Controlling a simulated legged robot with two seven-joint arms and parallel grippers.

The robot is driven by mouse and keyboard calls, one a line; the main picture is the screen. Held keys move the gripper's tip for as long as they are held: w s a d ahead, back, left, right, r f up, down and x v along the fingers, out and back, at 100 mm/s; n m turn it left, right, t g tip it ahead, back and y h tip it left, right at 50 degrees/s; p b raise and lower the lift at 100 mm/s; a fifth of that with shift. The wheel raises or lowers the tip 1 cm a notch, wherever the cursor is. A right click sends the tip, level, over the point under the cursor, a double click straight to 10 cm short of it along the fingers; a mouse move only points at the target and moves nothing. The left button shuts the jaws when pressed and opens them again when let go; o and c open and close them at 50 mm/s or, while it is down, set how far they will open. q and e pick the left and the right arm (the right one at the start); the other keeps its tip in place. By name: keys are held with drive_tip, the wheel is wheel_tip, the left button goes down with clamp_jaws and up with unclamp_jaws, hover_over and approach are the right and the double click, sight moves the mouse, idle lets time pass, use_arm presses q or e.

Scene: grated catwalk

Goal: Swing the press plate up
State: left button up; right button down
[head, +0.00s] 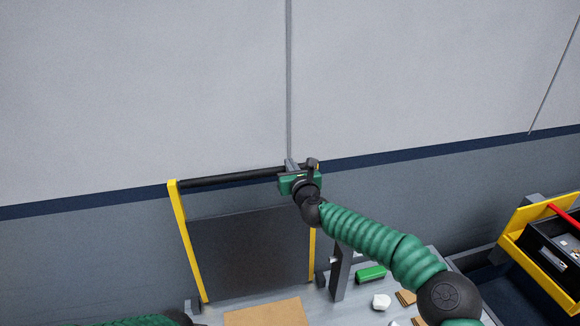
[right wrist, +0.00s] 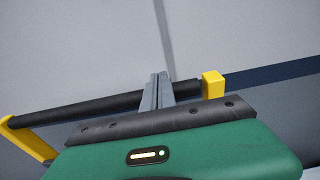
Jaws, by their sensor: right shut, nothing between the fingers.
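The press plate (head: 250,250) is a dark panel between two yellow side arms, standing raised against the wall. A black bar (head: 230,179) joins the tops of the yellow arms; it also shows in the right wrist view (right wrist: 90,107). My right gripper (head: 290,164) is at the bar's right end, with its fingers together and nothing between them. In the right wrist view its grey fingers (right wrist: 157,88) cross in front of the bar, beside the yellow end block (right wrist: 213,85). Whether they touch the bar is unclear. My left gripper does not show, only green arm at the bottom edge.
A grey work surface below holds a brown board (head: 266,313), a green block (head: 371,274), a white lump (head: 381,301) and small brown pieces (head: 405,298). A dark post (head: 341,272) stands beside the plate. A yellow-framed black bin (head: 548,250) is at right. The wall lies close behind.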

drive_tip(key=shift+s+a+f, duration=0.15)
drive_tip(key=shift+s+f, duration=0.05)
drive_tip(key=shift+f, duration=0.1)
drive_tip(key=b+v, duration=0.8)
drive_tip(key=v, duration=0.9)
drive_tip(key=s+f+n+g+b, duration=0.25)
drive_tip(key=s+f+n, duration=0.25)
drive_tip(key=f+n, duration=0.55)
drive_tip(key=s+f+n+g+b, duration=0.1)
drive_tip(key=s+f+n+g, duration=0.35)
drive_tip(key=f+n, duration=0.6)
drive_tip(key=s+d+f+n+g+h+b, duration=0.1)
drive_tip(key=s+d+f+n, duration=0.4)
drive_tip(key=s+d, duration=0.5)
drive_tip(key=s+d+f+n+g+h+b, duration=0.1)
drive_tip(key=s+d+f+n+g+h, duration=0.3)
drive_tip(key=s+d+f, duration=0.5)
drive_tip(key=shift+s+d+n+g+b, duration=0.3)
drive_tip(key=shift+s+d+n+g, duration=0.3)
drive_tip(key=shift+s+n, duration=0.55)
